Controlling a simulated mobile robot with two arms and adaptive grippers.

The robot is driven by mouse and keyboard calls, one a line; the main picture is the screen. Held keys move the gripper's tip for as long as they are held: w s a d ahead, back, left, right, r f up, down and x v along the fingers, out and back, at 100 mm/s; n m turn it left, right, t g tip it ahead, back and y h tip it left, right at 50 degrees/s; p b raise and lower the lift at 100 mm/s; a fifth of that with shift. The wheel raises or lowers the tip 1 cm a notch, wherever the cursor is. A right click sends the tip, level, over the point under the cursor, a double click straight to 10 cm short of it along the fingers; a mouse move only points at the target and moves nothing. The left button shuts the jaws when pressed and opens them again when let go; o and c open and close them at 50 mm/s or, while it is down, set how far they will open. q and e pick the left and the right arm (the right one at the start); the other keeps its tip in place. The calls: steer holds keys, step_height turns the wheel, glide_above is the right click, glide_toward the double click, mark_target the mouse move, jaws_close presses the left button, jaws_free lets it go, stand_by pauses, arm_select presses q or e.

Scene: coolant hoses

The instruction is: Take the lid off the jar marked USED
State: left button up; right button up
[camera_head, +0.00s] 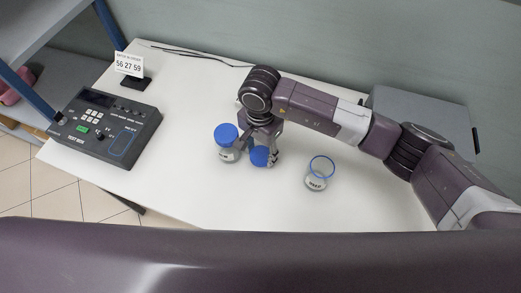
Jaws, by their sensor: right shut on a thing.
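A clear jar (316,183) with a blue rim and a white label stands open at the right of the table's middle. Its label seems to read USED, but it is small. A second jar (229,155) stands to the left with its blue lid (226,134) on; its label is too small to read. My right gripper (262,154) is between the two jars, pointing down, shut on a loose blue lid (259,157). I cannot tell whether this lid touches the table. My left gripper is not in view.
A dark test box (106,127) with buttons lies on the left of the white table (190,195). A small number sign (129,65) stands behind it. A black cable runs along the back edge. A grey box (425,115) is behind my right arm. The table's front middle is clear.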

mark_target(260, 155)
steer(key=shift+f, duration=0.1)
steer(key=o, duration=1.3)
steer(key=shift+r, duration=0.4)
step_height(260, 155, up, 12)
steer(key=b, duration=0.1)
steer(key=shift+f+b, duration=0.25)
steer(key=shift+b, duration=0.1)
steer(key=shift+s, duration=0.1)
